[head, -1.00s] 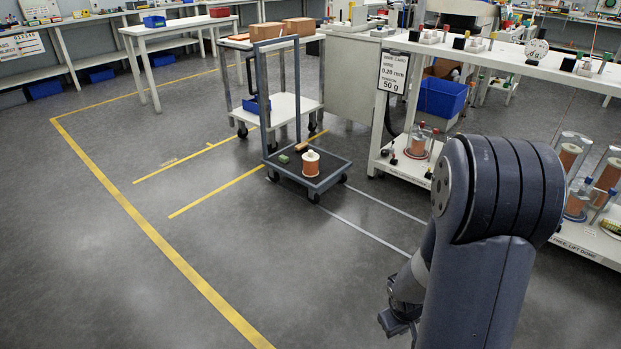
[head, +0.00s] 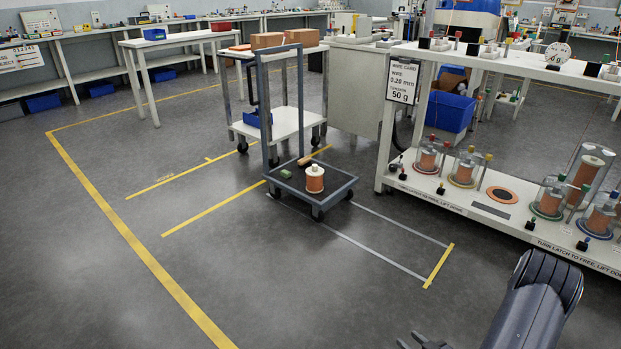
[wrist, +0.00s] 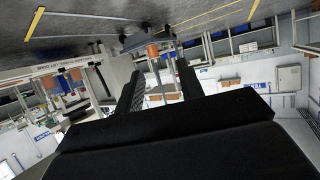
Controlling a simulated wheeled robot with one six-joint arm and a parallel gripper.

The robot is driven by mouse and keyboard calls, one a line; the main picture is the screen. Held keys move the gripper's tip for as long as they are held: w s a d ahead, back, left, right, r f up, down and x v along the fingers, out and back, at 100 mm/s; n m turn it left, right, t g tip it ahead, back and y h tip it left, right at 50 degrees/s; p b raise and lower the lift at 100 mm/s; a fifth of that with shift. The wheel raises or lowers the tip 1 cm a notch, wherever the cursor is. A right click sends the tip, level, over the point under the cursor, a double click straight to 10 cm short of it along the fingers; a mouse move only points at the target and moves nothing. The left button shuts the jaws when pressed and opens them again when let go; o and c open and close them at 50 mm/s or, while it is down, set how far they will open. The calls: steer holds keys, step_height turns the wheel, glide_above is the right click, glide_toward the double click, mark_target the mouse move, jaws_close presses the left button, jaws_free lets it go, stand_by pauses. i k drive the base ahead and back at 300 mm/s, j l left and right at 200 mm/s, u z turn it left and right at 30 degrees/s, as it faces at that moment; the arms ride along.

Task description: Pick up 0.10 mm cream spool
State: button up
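A copper-wound spool with cream ends (head: 315,179) stands upright on the low dark trolley (head: 335,189) in the middle of the floor. Its wire size cannot be read. A small copper-coloured spool (wrist: 153,51) on the trolley also shows far off in the wrist view, seen between the fingers. My gripper (wrist: 160,70) is open, its two dark fingers apart with nothing between them. In the head view my gripper (head: 424,342) is partly cut off at the bottom edge, well in front of the trolley and to its right.
Several spools under clear covers, such as one with a yellow base (head: 465,170), stand on the lower shelf at right. A green block (head: 286,173) and a brown piece (head: 305,160) lie on the trolley. Its upright frame (head: 262,110) rises at left. The floor in front is clear.

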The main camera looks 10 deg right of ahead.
mark_target(314, 173)
steer(key=i+u, duration=0.15)
steer(key=i, duration=2.85)
